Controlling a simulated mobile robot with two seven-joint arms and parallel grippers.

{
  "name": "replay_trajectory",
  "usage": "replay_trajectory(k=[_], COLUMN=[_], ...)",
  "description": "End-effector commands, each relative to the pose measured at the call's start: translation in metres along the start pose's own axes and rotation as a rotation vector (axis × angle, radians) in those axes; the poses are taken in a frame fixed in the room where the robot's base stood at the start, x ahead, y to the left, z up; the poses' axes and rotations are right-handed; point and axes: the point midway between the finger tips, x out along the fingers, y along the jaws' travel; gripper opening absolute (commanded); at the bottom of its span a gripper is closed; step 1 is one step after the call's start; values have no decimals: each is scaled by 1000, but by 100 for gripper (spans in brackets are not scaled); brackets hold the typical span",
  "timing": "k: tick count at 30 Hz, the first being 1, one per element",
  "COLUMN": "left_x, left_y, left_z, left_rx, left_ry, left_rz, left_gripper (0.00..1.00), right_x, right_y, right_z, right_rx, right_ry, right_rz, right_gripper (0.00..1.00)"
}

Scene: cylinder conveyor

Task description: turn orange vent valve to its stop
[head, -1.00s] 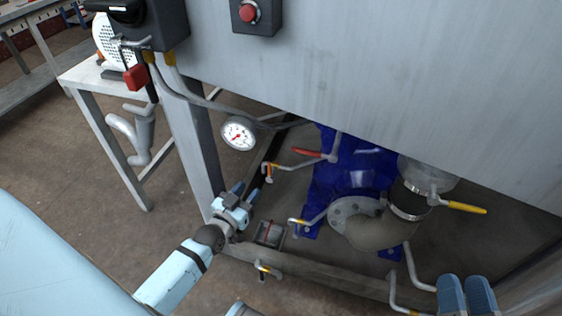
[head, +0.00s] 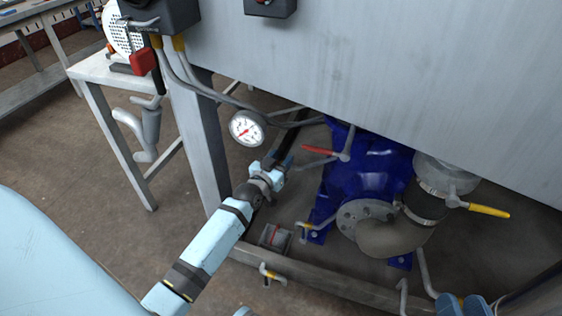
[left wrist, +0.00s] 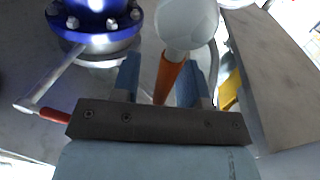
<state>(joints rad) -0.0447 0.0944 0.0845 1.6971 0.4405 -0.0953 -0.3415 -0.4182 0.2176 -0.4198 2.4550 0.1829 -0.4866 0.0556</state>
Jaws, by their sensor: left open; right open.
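The orange vent valve handle (left wrist: 168,78) shows in the left wrist view, hanging from a pale rounded body (left wrist: 187,22). It lies between the two fingers of my left gripper (left wrist: 160,86), which is open around it; I cannot tell whether either finger touches it. In the head view my left gripper (head: 277,166) is under the machine's panel, left of the blue pump, and hides the orange handle. My right gripper (head: 464,304) is open at the bottom right edge, partly cut off and away from the valves.
A red-handled lever (head: 320,150) is on the blue pump (head: 365,172). A yellow-handled lever (head: 488,210) is at the right. A gauge (head: 246,128) hangs above my left wrist. Small valves with yellow-orange tips (head: 305,226) (head: 268,271) stand near the lower frame rail (head: 330,284).

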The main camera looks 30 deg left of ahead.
Motion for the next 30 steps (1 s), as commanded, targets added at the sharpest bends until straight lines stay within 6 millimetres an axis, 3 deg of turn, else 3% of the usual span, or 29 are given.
replay_trajectory(k=[6,12,23,30], left_x=[0,0,0,-2], left_y=[0,0,-2,-9], left_z=[0,0,-1,-1], left_rx=[0,0,-22,-135], left_ry=[0,0,6,27], left_rz=[0,0,0,1], left_gripper=[40,0,0,0], right_x=[0,0,0,-1], right_y=[0,0,0,-1], right_z=[0,0,-2,-12], right_rx=[0,-1,-1,-2], right_ry=[-1,-1,2,31], right_rz=[0,0,0,2], right_gripper=[40,40,40,40])
